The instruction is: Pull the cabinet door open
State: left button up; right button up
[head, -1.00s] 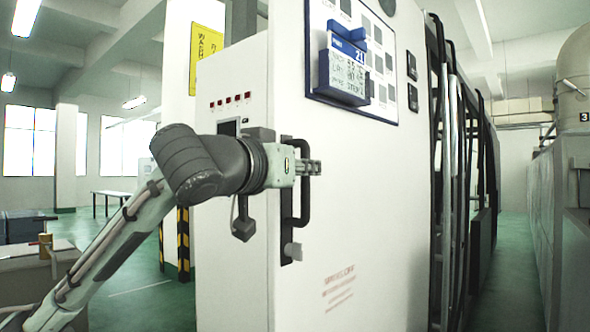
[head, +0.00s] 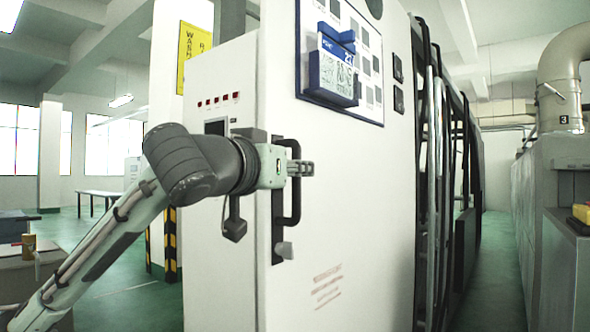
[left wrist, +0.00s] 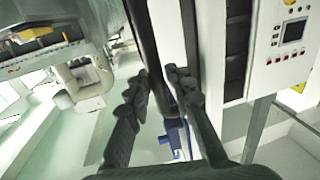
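The cabinet door (head: 350,220) is the large white front face in the head view. Its black bar handle (head: 295,207) stands upright on a dark plate near the door's left edge. My left gripper (head: 301,169) reaches in from the left at the upper part of the handle. In the left wrist view, the gripper's dark fingers (left wrist: 158,85) lie on either side of the black bar (left wrist: 144,35) and look closed on it. The exact contact is hard to see. I cannot tell whether the door is ajar. My right gripper is in neither view.
A blue-framed panel (head: 310,88) with a blue card holder is on the upper door. Dark pipes and rails (head: 430,180) run behind the cabinet at right. A grey machine (head: 550,190) stands farther right, with green floor (head: 490,270) between. A grey box (head: 20,275) is low left.

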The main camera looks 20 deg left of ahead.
pick_arm(q)
jog(key=shift+s, duration=0.25)
jog(key=s, duration=0.7)
jog(key=shift+a, duration=0.35)
